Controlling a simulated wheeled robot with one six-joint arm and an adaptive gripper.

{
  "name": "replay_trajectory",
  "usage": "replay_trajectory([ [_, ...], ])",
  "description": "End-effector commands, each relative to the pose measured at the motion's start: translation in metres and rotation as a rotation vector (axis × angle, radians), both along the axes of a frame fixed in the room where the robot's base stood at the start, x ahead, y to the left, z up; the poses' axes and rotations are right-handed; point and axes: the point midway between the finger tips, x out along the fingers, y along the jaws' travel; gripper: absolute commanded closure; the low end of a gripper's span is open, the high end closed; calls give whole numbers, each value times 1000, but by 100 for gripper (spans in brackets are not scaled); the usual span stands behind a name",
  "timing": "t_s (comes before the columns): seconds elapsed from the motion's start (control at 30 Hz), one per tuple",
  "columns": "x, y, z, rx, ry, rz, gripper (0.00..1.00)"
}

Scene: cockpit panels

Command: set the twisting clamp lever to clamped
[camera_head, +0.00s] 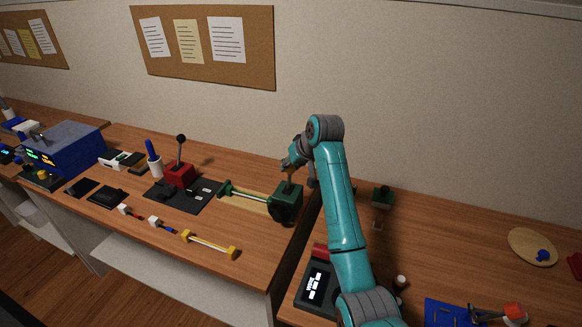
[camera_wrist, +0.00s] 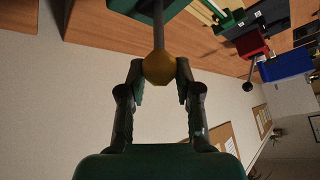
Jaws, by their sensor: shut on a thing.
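The twisting clamp is a green block (camera_head: 287,196) near the right end of the wooden bench in the head view, with a rail running left from it to a smaller green end piece (camera_head: 226,188). Its lever is a thin grey rod (camera_wrist: 158,27) with a yellow ball knob (camera_wrist: 159,69) in the wrist view. My gripper (camera_head: 290,167) is above the green block, and in the wrist view its fingers (camera_wrist: 159,80) are shut on the yellow knob from both sides. The lever stands roughly upright in the head view; its knob is mostly hidden there by my gripper.
Left of the clamp stands a red block with a black-knobbed lever (camera_head: 180,172) on a dark plate. A yellow-ended bar (camera_head: 209,245) lies near the bench's front edge. A second bench (camera_head: 450,240) stands at the right. Space above the clamp's left side is free.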

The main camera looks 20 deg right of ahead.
Motion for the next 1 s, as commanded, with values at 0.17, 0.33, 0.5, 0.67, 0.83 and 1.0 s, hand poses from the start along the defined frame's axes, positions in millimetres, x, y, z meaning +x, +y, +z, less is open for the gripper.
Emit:
replay_trajectory([
  [0.17,-9,7,0,-99,-135,2,100],
  [0.33,-19,14,-1,-194,-266,2,100],
  [0.5,-29,21,-3,-281,-385,3,100],
  [0.67,-37,27,-6,-350,-479,3,100],
  [0.83,-42,30,-8,-383,-525,0,100],
  [1.0,-46,33,-12,-380,-520,1,100],
])
